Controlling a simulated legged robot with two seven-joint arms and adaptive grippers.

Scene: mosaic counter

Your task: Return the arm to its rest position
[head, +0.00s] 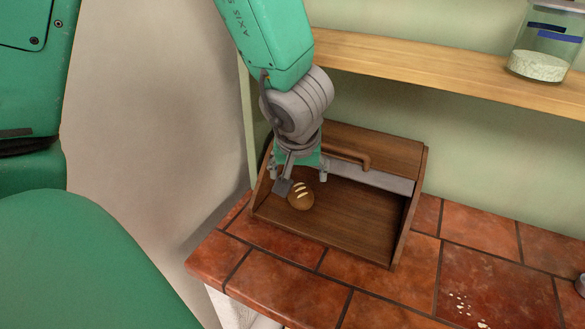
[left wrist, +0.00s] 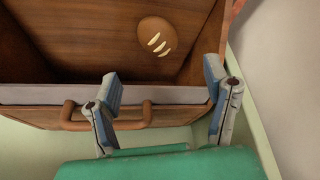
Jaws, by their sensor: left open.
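My left gripper (head: 299,176) points down over the left part of the wooden bread box (head: 366,224). Its two fingers are spread with nothing between them; they also show spread in the left wrist view (left wrist: 161,80). A round brown bread roll (head: 301,201) with pale score marks lies on the box floor at the left, just beyond the fingers. In the left wrist view the roll (left wrist: 158,37) lies apart from both fingertips. The box lid is open, and its curved wooden handle (head: 348,156) is close to the right of the gripper. My right gripper is not in view.
The box stands on a red tiled counter (head: 300,292), against a pale green wall. A wooden shelf (head: 440,72) runs above and behind it, holding a glass jar (head: 541,50) of pale contents. White crumbs (head: 465,308) lie at the front right. The counter right of the box is mostly clear.

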